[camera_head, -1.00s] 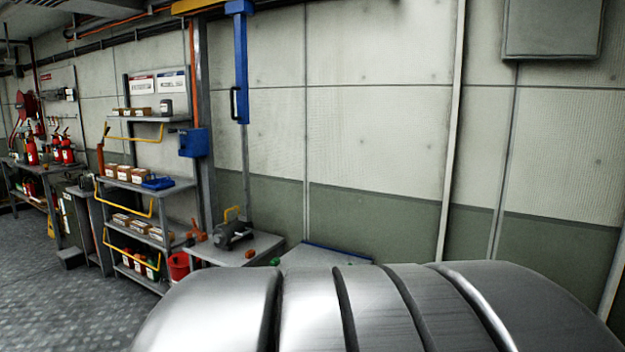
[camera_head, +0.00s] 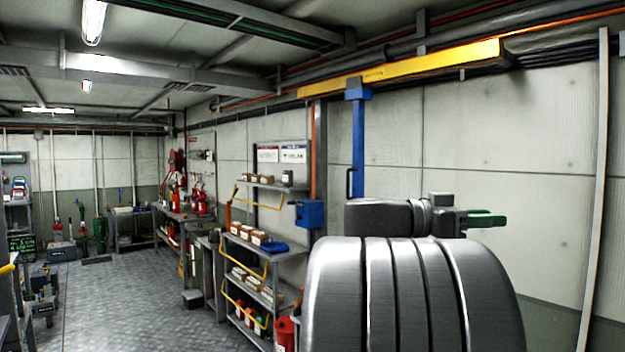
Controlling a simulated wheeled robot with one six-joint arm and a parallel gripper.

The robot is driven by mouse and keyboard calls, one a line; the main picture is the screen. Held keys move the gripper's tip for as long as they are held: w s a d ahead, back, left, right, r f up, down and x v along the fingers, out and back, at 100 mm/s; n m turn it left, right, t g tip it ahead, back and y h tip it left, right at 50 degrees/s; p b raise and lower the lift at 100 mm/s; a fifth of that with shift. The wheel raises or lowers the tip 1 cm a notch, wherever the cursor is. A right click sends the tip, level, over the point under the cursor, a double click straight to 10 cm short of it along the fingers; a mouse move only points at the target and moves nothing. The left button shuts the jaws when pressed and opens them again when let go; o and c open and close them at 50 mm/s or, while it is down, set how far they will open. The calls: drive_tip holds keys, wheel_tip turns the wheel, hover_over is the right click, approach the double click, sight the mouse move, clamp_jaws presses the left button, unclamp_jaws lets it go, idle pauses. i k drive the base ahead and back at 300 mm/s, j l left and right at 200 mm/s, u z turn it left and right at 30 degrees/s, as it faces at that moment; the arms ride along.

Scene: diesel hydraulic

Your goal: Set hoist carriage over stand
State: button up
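The hoist carriage (camera_head: 358,145) is a blue upright bar with a dark handle (camera_head: 349,184) on its left side. It hangs from a long yellow overhead beam (camera_head: 430,68), near the beam's left part. My gripper (camera_head: 487,218), with green fingertips, points right in front of the pale wall, to the right of and lower than the carriage. It looks apart from the carriage. Its fingers are seen side-on, so any gap between them does not show. No stand under the carriage is visible now; my large grey arm link covers that area.
A grey shelf rack (camera_head: 262,236) with boxes and yellow rails stands left of the carriage. A blue box (camera_head: 309,214) is on the post beside it. A red canister (camera_head: 285,333) stands low by my arm. The floor (camera_head: 125,300) at left is open.

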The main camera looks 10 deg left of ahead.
sight(354, 92)
drive_tip(key=i+u, duration=0.45)
drive_tip(key=i, duration=0.3)
drive_tip(key=i+l+u, duration=0.15)
drive_tip(key=i+u, duration=0.25)
drive_tip(key=i, duration=0.3)
drive_tip(key=i+l, duration=0.15)
drive_tip(key=i, duration=0.3)
drive_tip(key=i+l, duration=0.15)
drive_tip(key=i, duration=0.25)
drive_tip(key=i+l, duration=0.15)
drive_tip(key=i, duration=0.3)
drive_tip(key=u, duration=0.05)
